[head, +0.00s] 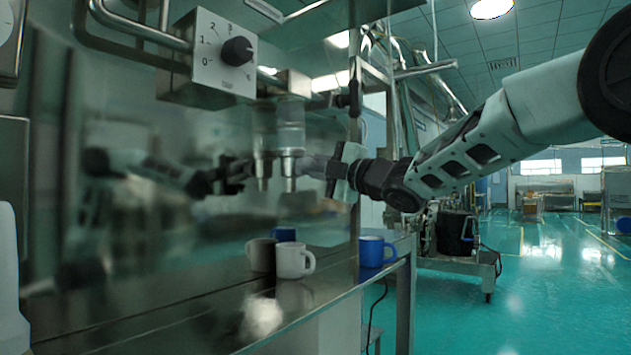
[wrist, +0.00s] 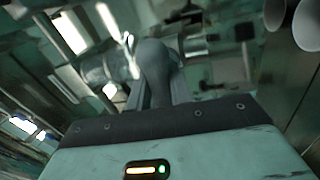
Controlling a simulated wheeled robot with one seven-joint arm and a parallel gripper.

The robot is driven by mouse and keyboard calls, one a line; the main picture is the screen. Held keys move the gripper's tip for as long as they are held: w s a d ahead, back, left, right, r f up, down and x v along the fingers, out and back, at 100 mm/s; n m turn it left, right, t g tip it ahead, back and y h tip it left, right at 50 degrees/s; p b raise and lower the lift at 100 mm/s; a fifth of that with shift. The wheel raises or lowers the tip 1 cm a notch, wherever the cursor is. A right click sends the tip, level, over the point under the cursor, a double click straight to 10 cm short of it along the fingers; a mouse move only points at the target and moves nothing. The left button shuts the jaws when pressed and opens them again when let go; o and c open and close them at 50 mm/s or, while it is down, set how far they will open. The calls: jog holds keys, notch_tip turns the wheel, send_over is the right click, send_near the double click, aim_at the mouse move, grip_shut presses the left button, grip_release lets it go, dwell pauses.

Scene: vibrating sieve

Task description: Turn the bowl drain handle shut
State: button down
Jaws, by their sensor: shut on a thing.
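The bowl drain (head: 289,168) is a metal spout on the shiny steel machine, below a clear cylinder. The grey rounded drain handle (wrist: 155,62) stands between my fingers in the wrist view. In the head view my gripper (head: 326,168) reaches in from the right to the drain's right side and mostly covers the handle. My gripper also shows in the wrist view (wrist: 158,92), with its fingers closed around the handle. The handle's exact angle and where it joins the spout are hard to make out.
A white mug (head: 292,262) and a blue mug (head: 371,252) stand on the steel counter (head: 300,315) below the drain. A control box (head: 222,55) with a black knob hangs at upper left. A cart (head: 458,256) stands behind. The floor at right is mostly clear.

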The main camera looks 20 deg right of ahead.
jog(key=shift+n+b, duration=0.45)
jog(key=shift+n, duration=0.35)
jog(key=c, duration=1.3)
grip_release()
jog(key=v, duration=1.7)
jog(key=shift+d+f+b, duration=0.1)
jog(key=shift+d+b, duration=0.1)
jog(key=shift+b, duration=0.2)
